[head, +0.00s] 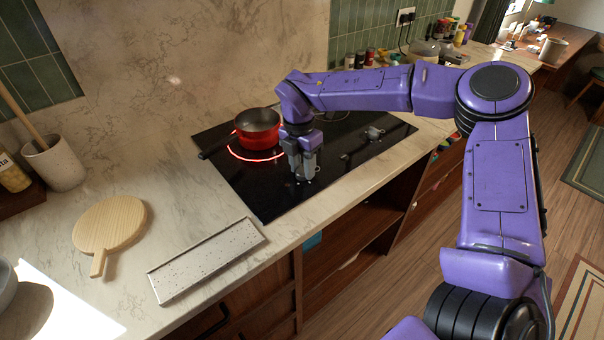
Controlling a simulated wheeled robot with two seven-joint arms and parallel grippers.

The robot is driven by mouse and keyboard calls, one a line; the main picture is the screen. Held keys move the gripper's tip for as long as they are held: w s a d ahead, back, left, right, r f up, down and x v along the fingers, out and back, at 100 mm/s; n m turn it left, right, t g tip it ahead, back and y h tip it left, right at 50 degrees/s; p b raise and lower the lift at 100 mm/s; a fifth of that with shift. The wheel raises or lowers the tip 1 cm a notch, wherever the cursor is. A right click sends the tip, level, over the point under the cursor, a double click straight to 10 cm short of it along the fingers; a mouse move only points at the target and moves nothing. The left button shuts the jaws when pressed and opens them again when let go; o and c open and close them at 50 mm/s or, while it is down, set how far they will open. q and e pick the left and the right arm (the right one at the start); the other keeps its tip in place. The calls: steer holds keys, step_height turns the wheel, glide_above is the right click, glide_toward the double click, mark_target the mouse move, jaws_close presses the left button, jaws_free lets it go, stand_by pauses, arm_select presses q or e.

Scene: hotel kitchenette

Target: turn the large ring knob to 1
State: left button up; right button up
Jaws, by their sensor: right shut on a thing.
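The black glass cooktop (249,194) is set into the marble counter. My right gripper (304,174) points down over its front part, with its fingertips at a small metallic knob (304,180) on the glass. The gripper is shut on this knob, which its fingers mostly hide. I cannot read any marks around it. Another small knob (374,132) stands farther right on the cooktop. A red pan (258,128) sits on a cooking zone with a glowing red ring (236,153) around it. My left gripper is not in view.
A speckled tray (207,259) lies at the counter's front edge, left of the cooktop. A round wooden board (110,224) and a utensil crock (55,163) are farther left. Jars (370,56) stand along the back wall. The pan's handle points left.

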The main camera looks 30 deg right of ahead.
steer(key=shift+m+b, duration=1.45)
steer(key=shift+m, duration=0.15)
steer(key=shift+r, duration=0.1)
steer(key=o, duration=0.8)
steer(key=shift+c, duration=0.2)
step_height(320, 180, up, 10)
steer(key=shift+w+r+b, duration=0.25)
steer(key=shift+w+b, duration=0.15)
